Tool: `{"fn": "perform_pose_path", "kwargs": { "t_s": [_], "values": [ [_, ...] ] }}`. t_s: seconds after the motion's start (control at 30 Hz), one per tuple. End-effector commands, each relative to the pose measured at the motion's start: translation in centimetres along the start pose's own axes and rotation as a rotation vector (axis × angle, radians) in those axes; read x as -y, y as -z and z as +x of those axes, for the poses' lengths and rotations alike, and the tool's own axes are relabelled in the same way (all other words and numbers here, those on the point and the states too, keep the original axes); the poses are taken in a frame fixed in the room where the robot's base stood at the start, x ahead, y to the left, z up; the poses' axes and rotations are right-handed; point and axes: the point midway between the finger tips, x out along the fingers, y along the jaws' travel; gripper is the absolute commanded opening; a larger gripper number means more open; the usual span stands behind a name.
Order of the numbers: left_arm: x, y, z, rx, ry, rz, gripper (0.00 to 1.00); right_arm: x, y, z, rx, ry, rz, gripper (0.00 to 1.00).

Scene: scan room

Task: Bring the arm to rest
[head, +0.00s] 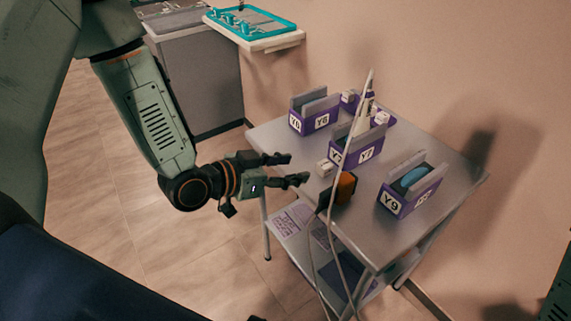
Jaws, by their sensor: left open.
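My left arm comes in from the upper left of the head view. Its gripper (290,169) is open with nothing between the fingers. It is at the left edge of a grey metal table (419,232), with its fingertips short of the holders there. An orange and black device (344,188) lies on the table just right of the fingertips, apart from them. A small green part at the lower right corner may be my right arm; its gripper does not show.
Purple holders labelled Y8 (315,121), Y7 (372,153) and Y9 (393,204) stand on the table. A white bottle (367,104) stands behind Y7. A pale cable (335,200) hangs over the front edge. A teal tray (250,27) sits on a wall shelf. Floor left of the table is clear.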

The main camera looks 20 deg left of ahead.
Motion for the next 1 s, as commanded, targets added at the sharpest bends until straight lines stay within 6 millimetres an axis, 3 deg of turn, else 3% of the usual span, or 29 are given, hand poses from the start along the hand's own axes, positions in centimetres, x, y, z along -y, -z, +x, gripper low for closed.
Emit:
{"fn": "perform_pose_path", "kwargs": {
  "t_s": [0.2, 1.0],
  "values": [
    [-0.06, 0.03, -0.82, -0.001, -0.001, -0.001, 0.49, 0.0, -0.01, -0.3, 0.0, 0.0, 0.0, 0.0],
    [-0.09, -0.06, -0.96, -0.001, -0.002, 0.0, 0.49, 0.0, -0.01, -0.27, 0.0, 0.0, 0.0, 0.0]
  ]
}}
